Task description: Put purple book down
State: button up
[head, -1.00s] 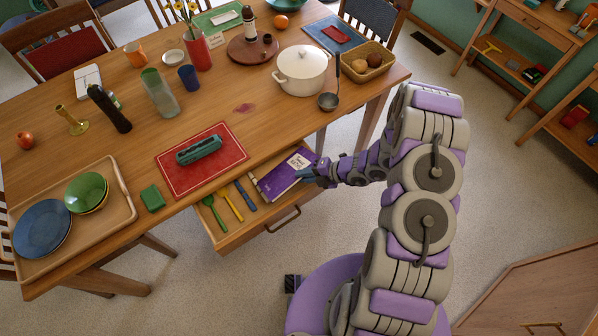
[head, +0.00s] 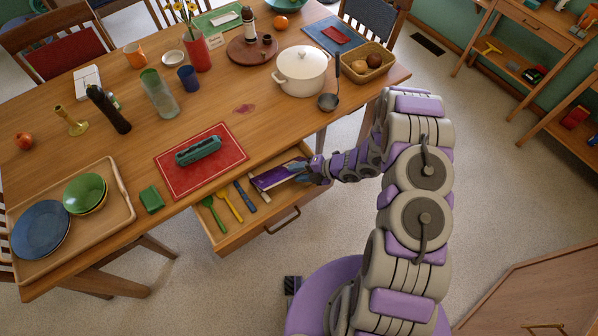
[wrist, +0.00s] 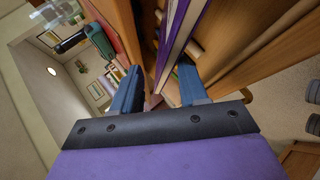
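The purple book (head: 277,177) lies in the open drawer (head: 262,227), at the right end beside the utensils. Its right end is hidden by my gripper (head: 305,168), which reaches into the drawer from the right. In the wrist view the book (wrist: 178,40) shows edge-on, with purple covers and pale pages, running ahead between my fingers. My gripper (wrist: 157,82) has its two blue fingers spread there. A gap shows between the left finger and the book; the right finger is close beside the book, and I cannot tell if it touches.
A green spoon (head: 213,213), a yellow utensil (head: 230,205) and a blue utensil (head: 245,196) lie left of the book. The table (head: 225,105) overhangs the drawer's back. A red mat (head: 222,172) lies near its edge, and a white pot (head: 301,72) stands above the arm.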

jog(key=p+v, duration=0.2)
jog(key=v, duration=1)
jog(key=s+a+r+n+g+h, duration=0.25)
jog(key=s+r+n, duration=0.25)
jog(key=r+n, duration=0.65)
jog(key=s+a+r+n+g+h, duration=0.1)
jog(key=s+a+r+n+g, duration=0.2)
jog(key=s+r+n, duration=0.55)
jog(key=s+d+r+n+h, duration=0.4)
jog(key=s+r+n, duration=0.3)
jog(key=n, duration=0.3)
jog(key=s+d+r+n+t+h, duration=0.1)
jog(key=s+d+r+n+h, duration=0.3)
jog(key=s+r+n, duration=0.4)
jog(key=s+n, duration=0.2)
jog(key=n, duration=0.1)
jog(key=shift+s+d, duration=0.15)
jog(key=shift+d, duration=0.05)
jog(key=shift+f, duration=0.2)
